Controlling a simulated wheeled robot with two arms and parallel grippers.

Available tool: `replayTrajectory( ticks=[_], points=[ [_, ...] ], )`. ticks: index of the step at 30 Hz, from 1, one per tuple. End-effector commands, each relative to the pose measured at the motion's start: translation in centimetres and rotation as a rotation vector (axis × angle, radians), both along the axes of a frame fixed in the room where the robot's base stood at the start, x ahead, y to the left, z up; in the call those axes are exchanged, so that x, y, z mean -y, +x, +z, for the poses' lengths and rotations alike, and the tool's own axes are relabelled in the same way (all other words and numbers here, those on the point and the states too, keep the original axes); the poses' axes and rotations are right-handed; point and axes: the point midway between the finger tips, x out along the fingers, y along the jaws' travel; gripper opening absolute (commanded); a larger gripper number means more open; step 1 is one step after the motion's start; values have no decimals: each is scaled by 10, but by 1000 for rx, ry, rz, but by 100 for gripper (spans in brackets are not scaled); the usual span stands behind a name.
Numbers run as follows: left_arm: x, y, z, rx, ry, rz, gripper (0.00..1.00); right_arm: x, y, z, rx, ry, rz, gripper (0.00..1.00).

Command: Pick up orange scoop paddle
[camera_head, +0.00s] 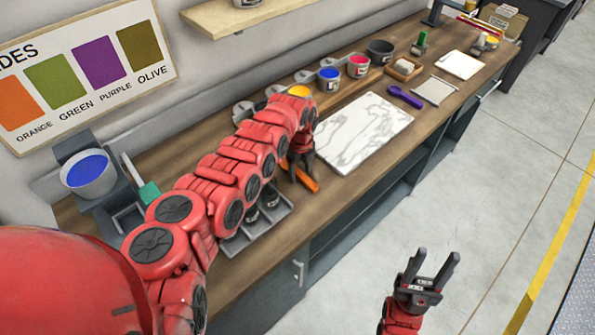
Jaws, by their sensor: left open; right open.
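The orange scoop paddle (305,180) lies on the wooden counter, just left of the marble slab. Only part of it shows; my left gripper and arm hide the rest. My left gripper (301,168) points down right at the paddle, its dark fingers over or beside it. It is open; I cannot tell whether the fingers touch the paddle. My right gripper (429,268) is open and empty, out over the floor in front of the counter.
The white marble slab (365,130) lies right of the paddle. Ink tubs in blue (329,79), pink (358,65) and yellow (299,91) stand behind. A purple scoop (405,97) lies farther right. A grey tray (258,228) with dark jars sits nearer.

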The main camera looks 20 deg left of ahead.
Motion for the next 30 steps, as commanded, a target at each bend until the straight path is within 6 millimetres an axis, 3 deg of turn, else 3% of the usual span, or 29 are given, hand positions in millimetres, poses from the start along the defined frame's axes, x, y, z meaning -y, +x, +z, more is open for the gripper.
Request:
replayTrajectory(
  ticks=[4, 15, 30],
  points=[
    [0, 0, 0, 1, -1, 0, 64, 0, 0, 0, 0, 0, 0, 50],
    [0, 0, 1, 1, 0, 0, 0, 0, 0, 0, 0, 0, 0, 50],
    [0, 1, 2, 2, 0, 0, 0, 0, 0, -1, 0, 0, 0, 50]
  ],
)
